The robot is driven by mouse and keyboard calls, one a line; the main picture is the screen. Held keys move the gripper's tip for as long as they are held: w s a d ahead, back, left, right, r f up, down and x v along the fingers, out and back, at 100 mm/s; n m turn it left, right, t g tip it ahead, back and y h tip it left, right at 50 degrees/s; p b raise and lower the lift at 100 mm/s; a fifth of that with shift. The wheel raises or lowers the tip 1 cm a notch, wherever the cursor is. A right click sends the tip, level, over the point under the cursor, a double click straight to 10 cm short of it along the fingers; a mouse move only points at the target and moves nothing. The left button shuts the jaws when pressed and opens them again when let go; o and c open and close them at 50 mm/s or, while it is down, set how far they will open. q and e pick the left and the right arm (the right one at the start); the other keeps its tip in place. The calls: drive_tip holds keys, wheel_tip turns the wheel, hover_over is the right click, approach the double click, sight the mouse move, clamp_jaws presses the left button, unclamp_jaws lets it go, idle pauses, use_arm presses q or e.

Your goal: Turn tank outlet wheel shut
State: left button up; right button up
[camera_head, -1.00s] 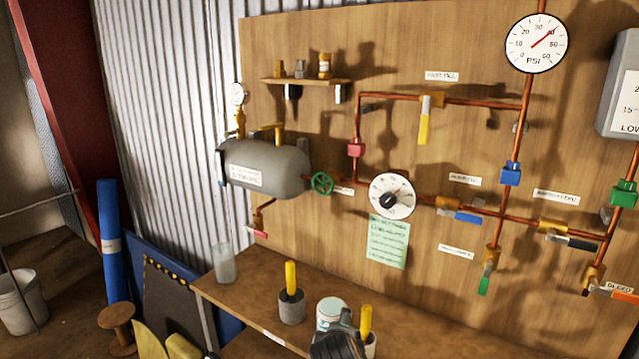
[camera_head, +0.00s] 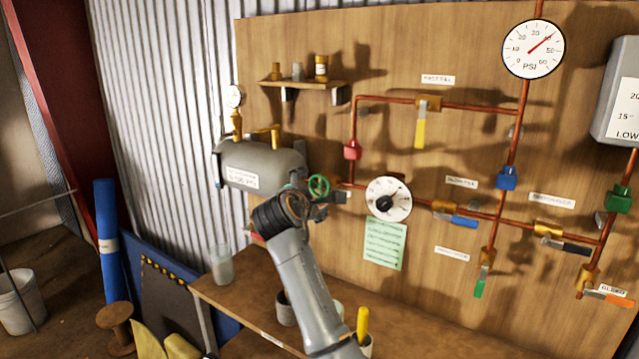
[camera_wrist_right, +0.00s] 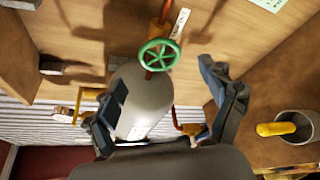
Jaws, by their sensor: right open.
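The green tank outlet wheel (camera_head: 319,185) sits on the copper pipe just right of the grey tank (camera_head: 262,164). My right gripper (camera_head: 322,197) is at the wheel in the head view, its jaws open and partly overlapping it. In the right wrist view the wheel (camera_wrist_right: 160,55) shows whole, ahead of and between the two spread fingers of the gripper (camera_wrist_right: 168,98). Neither finger visibly touches it there. The grey tank (camera_wrist_right: 145,100) lies behind the wheel. My left gripper is not in view.
A white round dial (camera_head: 388,199) is right of the wheel, with a green note (camera_head: 384,243) below. The bench (camera_head: 235,298) holds a glass jar (camera_head: 222,264) and cups. A pressure gauge (camera_head: 533,49) and several coloured valves are further right.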

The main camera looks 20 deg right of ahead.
sight(319, 187)
drive_tip(key=p+x, duration=0.1)
drive_tip(key=x, duration=0.6)
drive_tip(key=shift+w+d, duration=0.15)
drive_tip(key=shift+w, duration=0.05)
drive_tip(key=shift+f, duration=0.1)
drive_tip(key=c, duration=1.2)
